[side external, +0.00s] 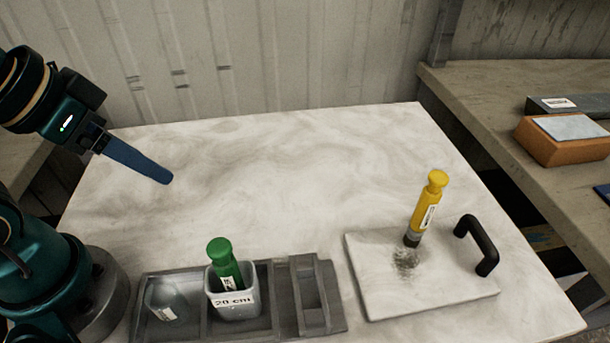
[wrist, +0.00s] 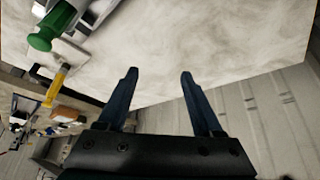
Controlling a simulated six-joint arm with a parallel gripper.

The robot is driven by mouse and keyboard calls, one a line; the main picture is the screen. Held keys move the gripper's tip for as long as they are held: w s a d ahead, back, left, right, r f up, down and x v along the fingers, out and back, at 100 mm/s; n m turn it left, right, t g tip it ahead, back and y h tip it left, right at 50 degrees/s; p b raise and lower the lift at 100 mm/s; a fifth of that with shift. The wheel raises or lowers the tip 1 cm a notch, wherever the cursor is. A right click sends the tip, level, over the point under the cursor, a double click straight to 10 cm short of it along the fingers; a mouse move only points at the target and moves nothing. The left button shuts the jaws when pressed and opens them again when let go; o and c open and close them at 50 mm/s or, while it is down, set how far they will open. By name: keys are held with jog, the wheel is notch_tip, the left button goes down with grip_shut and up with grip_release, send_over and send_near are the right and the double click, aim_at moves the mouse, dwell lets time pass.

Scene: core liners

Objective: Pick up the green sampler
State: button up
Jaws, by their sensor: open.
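The green sampler (side external: 222,260) stands slightly tilted in a pale cup (side external: 233,302) labelled "20 cm", in the middle compartment of a grey rack. Its lower end is hidden inside the cup. In the wrist view the green sampler (wrist: 48,32) is at the upper left, outside the jaws. My gripper (side external: 166,178) is above the back left of the table, apart from the sampler and behind it. Its two blue fingers (wrist: 158,74) are open with nothing between them.
The grey rack (side external: 283,285) also holds another cup (side external: 168,300) at left. A yellow sampler (side external: 428,205) stands on a square board (side external: 420,285) with a black handle (side external: 479,245). An orange box (side external: 560,140) sits on the right bench. The table's middle and back are clear.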

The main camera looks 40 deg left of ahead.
jog(key=n, duration=0.1)
notch_tip(320, 180, up, 3)
jog(key=n+g, duration=0.5)
send_over(218, 246)
jog(key=w+a, duration=0.2)
jog(key=a, duration=0.1)
jog(key=shift+m+g, duration=0.3)
jog(key=shift+m, duration=0.5)
jog(key=s+d+f, duration=0.2)
jog(key=d, duration=0.1)
jog(key=shift+f, duration=2.5)
jog(key=shift+c, duration=0.3)
grip_shut()
